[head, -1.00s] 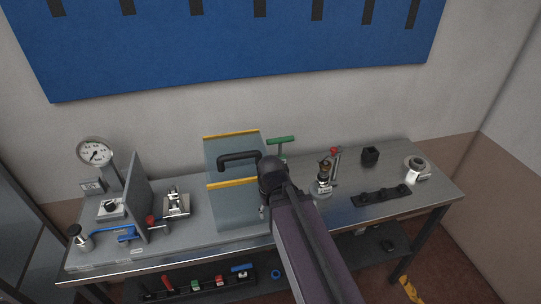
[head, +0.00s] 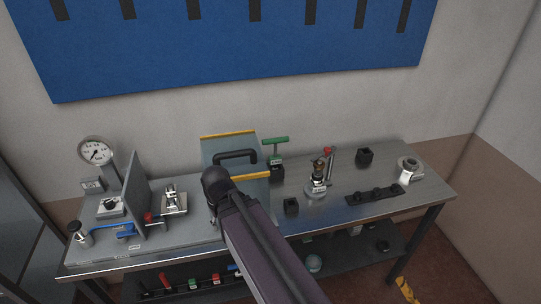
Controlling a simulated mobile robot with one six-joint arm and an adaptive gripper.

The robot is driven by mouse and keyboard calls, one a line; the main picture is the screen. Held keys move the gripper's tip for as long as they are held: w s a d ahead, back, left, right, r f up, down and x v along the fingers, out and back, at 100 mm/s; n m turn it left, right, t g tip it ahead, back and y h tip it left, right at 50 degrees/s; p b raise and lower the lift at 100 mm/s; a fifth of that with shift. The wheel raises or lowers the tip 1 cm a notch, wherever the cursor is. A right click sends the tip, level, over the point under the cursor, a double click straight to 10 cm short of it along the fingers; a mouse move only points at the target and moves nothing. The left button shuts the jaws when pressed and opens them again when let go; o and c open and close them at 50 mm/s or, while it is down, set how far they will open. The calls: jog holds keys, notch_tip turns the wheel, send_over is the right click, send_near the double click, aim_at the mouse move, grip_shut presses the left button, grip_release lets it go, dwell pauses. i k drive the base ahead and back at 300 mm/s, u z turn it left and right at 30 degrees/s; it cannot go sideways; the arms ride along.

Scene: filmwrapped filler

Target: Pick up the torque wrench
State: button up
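I cannot pick out the torque wrench for certain. Several tools with coloured handles lie in a dark tray on the lower shelf, among them a red-handled one (head: 165,281) and a green one (head: 192,284); my arm covers part of that tray. A lever with a blue handle (head: 112,229) lies at the left of the bench. A green T-handled tool (head: 275,141) stands upright behind the clear panel's right side. My arm reaches over the bench's front edge, its dark rounded joint in front of the clear panel. My gripper is not visible.
A clear panel with yellow strips and a black handle (head: 236,156) stands mid-bench. A grey upright plate (head: 134,200), a gauge (head: 96,151) and a clamp (head: 172,198) are to its left. A valve fitting (head: 317,184), black blocks and a black strip (head: 374,196) stand right.

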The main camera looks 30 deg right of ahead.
aim_at(274, 160)
jog(key=u, duration=0.15)
jog(key=k, duration=1)
jog(key=z, duration=0.65)
jog(key=i, duration=1)
